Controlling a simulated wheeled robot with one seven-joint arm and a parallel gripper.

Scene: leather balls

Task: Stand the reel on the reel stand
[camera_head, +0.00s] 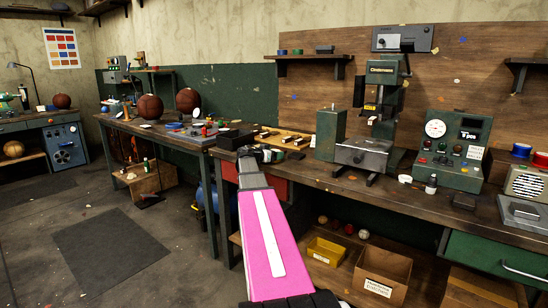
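My gripper (264,153) is at the far end of my pink arm, low over the left end of the front workbench (330,183). It is small and dark here, and I cannot tell whether its fingers are apart or hold something. Small green, red and white pieces (205,129) stand on the left bench. I cannot pick out the reel or the reel stand for certain.
A black box (236,139) and a wooden tray (283,142) with dark pieces lie close to my gripper. A green press (376,115) and a green meter box (452,149) stand on the front bench. Brown balls (187,100) rest on the left bench. Cardboard boxes (383,272) sit below.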

